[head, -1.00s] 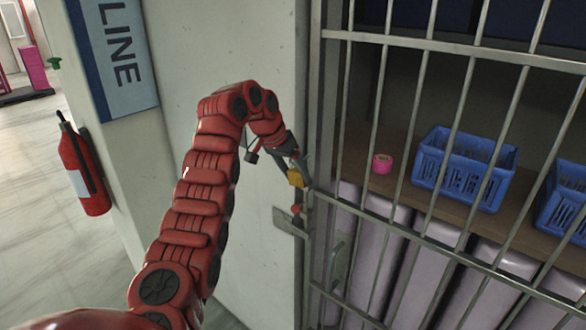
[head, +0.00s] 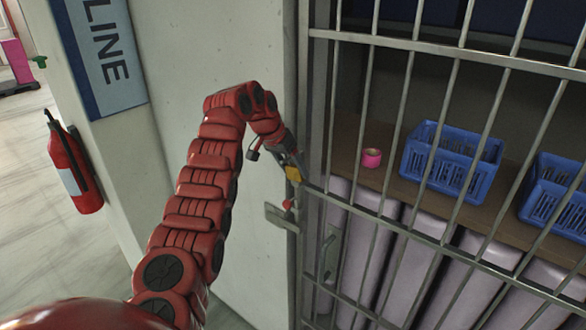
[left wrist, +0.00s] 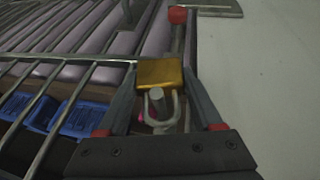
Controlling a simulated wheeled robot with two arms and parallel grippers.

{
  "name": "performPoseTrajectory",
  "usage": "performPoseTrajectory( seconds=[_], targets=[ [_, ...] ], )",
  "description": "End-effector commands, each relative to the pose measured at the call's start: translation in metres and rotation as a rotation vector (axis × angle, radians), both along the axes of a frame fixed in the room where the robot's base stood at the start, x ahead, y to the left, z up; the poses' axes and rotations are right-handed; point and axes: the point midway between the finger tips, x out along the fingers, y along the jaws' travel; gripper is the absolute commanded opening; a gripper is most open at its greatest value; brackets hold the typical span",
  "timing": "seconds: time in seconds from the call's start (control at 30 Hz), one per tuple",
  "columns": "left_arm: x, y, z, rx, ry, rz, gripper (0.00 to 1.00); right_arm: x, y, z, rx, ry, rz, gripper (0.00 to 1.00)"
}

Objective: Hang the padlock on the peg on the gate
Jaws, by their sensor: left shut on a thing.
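My left gripper (head: 290,163) is shut on the yellow brass padlock (head: 293,174) at the left edge of the barred gate (head: 440,44). In the left wrist view the padlock body (left wrist: 160,72) sits between the two fingers of the gripper (left wrist: 160,85). Its grey shackle (left wrist: 148,108) points toward the bottom of the picture. A rounded grey stub, which looks like the peg (left wrist: 157,94), shows within the shackle loop. I cannot tell whether the loop is around it or only in front. In the head view the gripper hides this spot. My right gripper is not in view.
A red ball knob (head: 288,204) and a metal latch plate (head: 281,217) are just below the padlock. Behind the bars are blue baskets (head: 452,160) and a pink tape roll (head: 371,157) on a shelf. A fire extinguisher (head: 72,165) hangs at the left.

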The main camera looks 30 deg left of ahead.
Motion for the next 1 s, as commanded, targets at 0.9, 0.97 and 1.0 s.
performPoseTrajectory(
  seconds=[0.9,0.97,1.0],
  targets=[
    [-0.0002,0.0006,0.0002,0.001,0.000,0.001,1.00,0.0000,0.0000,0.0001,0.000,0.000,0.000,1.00],
    [-0.0002,0.0007,0.0002,0.001,0.000,0.001,1.00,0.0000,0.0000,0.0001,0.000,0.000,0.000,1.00],
    [-0.0003,0.0008,0.0000,0.001,0.000,0.001,1.00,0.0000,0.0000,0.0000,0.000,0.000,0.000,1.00]
  ],
)
